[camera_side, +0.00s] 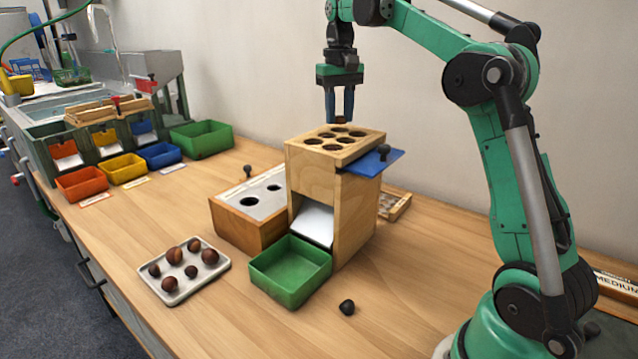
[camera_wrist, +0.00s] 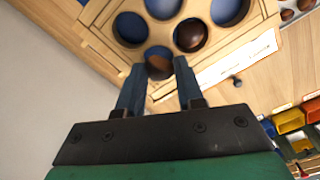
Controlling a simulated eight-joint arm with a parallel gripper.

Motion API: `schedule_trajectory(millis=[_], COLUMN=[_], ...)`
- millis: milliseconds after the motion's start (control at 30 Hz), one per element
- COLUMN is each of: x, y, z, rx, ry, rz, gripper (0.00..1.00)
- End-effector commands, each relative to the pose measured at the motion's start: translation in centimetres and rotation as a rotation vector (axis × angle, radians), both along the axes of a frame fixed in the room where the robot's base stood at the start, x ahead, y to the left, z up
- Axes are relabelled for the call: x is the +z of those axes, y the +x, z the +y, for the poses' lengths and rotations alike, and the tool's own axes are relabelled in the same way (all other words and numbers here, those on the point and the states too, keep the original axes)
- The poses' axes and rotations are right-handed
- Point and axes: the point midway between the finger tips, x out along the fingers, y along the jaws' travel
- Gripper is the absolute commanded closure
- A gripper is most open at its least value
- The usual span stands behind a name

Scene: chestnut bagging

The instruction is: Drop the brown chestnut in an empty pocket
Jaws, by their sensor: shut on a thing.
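My gripper (camera_side: 340,119) points down just above the top of the wooden block (camera_side: 308,160), with its blue fingers shut on a brown chestnut (camera_wrist: 158,66). In the wrist view my fingertips (camera_wrist: 157,70) hold it from both sides, over the edge of the pocketed top. The round pockets sit in the block's wooden top. In the wrist view one pocket holds a brown chestnut (camera_wrist: 189,35). An empty pocket (camera_wrist: 130,27) shows a blue bottom, as do another pocket (camera_wrist: 163,7) and one at the right (camera_wrist: 229,10). My gripper partly hides the pocket nearest the held chestnut.
A blue slide plate (camera_side: 383,161) sticks out of the block's right side. A green bin (camera_side: 290,290) stands in front of its chute. A white tray (camera_side: 172,294) holds several chestnuts. A small dark object (camera_side: 347,307) lies on the table. A box with holes (camera_side: 225,222) stands left.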

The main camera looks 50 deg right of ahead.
Motion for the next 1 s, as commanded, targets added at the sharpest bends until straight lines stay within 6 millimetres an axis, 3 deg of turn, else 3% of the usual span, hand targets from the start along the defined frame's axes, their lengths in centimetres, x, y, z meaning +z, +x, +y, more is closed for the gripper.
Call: schedule_trajectory(millis=[967, 1000], x=[-0.79, -0.79], y=[-0.01, 0.0], z=[-0.01, 0.0], rx=[0.0, 0.0], ry=[0.0, 0.0], rz=[0.0, 0.0], gripper=[0.93, 0.6])
